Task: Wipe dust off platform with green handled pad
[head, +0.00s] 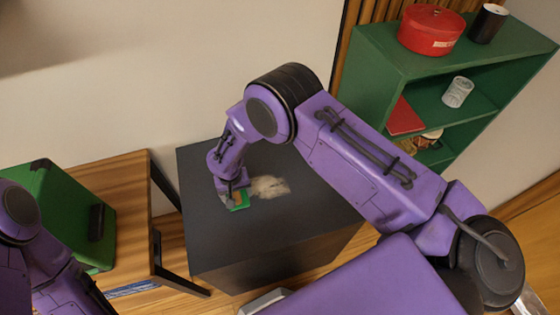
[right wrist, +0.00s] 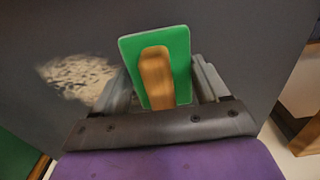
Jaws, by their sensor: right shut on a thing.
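The dark grey platform (head: 215,245) stands in the middle of the head view. A pale patch of dust (head: 268,187) lies on its top; the dust also shows at the left of the right wrist view (right wrist: 78,76). My right gripper (head: 233,199) is over the platform top, just left of the dust in the head view. It is shut on the green pad (head: 240,201), whose wooden handle (right wrist: 156,77) sits between the fingers in the right wrist view. I cannot tell whether the pad touches the platform. My left gripper is not in view; only part of my left arm shows.
A wooden table (head: 131,188) with a green case (head: 72,215) stands left of the platform. A wall rises behind the platform.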

